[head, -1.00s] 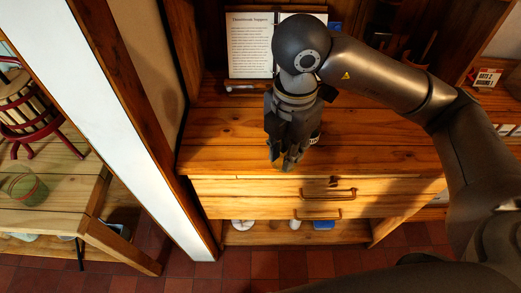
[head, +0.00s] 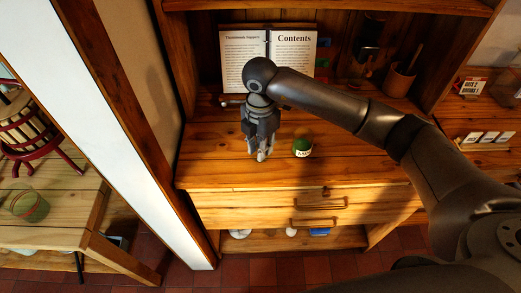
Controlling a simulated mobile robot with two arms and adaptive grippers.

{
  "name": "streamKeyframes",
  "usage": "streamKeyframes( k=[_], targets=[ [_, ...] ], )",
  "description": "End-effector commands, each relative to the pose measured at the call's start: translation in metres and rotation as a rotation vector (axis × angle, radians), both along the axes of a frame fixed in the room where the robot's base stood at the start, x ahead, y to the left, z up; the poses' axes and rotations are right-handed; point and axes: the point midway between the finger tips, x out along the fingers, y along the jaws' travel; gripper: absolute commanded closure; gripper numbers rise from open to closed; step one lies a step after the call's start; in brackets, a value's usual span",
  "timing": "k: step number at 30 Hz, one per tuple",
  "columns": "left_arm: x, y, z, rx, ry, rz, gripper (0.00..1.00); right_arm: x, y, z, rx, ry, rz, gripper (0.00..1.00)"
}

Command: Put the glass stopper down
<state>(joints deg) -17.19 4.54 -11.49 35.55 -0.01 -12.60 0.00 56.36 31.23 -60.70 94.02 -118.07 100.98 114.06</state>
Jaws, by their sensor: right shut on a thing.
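My right gripper (head: 262,152) points down just above or at the wooden counter (head: 215,168), left of a small green ball-like item. It is shut on the glass stopper, which its fingers hide almost wholly. I cannot tell whether the stopper touches the counter. My left gripper is not in view.
The green item (head: 302,147) with a white label stands close to the right of the gripper. An open book (head: 243,60) leans at the back, and a wooden cup (head: 399,80) stands at the back right. The counter's front left is clear.

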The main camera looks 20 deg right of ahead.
Motion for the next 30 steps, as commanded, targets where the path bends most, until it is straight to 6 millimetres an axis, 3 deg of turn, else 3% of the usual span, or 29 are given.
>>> streamKeyframes(
  k=[6,20,21,24,25,30],
  targets=[
    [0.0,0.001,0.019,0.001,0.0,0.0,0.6,0.0,-0.001,-0.025,-0.001,0.004,-0.002,1.0],
    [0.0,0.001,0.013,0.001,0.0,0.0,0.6,0.001,0.0,-0.037,0.0,0.0,-0.001,1.0],
    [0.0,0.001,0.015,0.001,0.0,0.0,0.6,0.001,0.0,-0.035,0.0,0.0,-0.001,0.75],
    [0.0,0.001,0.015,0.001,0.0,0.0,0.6,0.001,0.0,-0.035,0.0,0.0,-0.001,0.62],
    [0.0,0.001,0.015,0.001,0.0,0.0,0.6,0.001,0.0,-0.035,0.0,0.001,-0.001,0.58],
    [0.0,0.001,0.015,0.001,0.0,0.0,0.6,0.001,0.0,-0.035,0.0,0.001,-0.001,0.58]
  ],
)
